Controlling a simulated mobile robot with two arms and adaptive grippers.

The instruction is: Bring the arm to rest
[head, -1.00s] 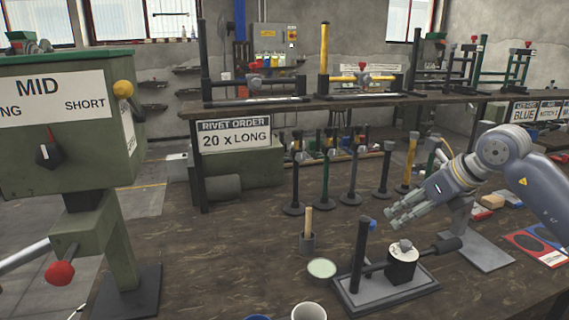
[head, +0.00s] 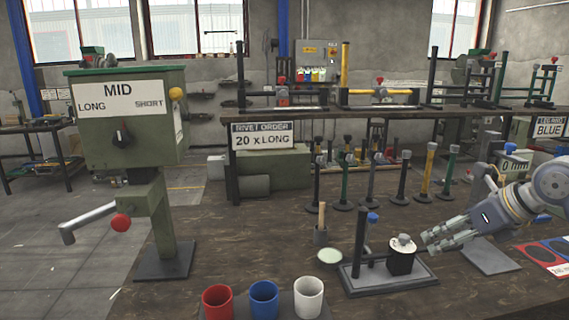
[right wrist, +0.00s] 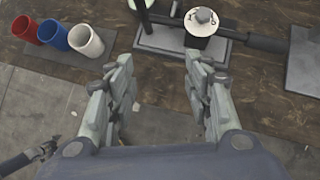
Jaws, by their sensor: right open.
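My right arm comes in from the right in the head view. Its gripper (head: 436,238) is open and empty, beside the black block with a silver knob (head: 402,252) on a small grey press base (head: 388,283). In the right wrist view the two fingers of my right gripper (right wrist: 160,100) stand apart with only floor and table edge between them. The black block (right wrist: 203,25) shows beyond them, apart from the fingers. My left gripper is in neither view.
A green MID machine (head: 125,130) with a red-knobbed lever stands at left. Red (head: 217,302), blue (head: 264,300) and white (head: 308,298) cups stand at the front edge. Several upright tools stand behind. A "20 x LONG" sign (head: 262,136) hangs on the rear shelf. Bare tabletop lies mid-left.

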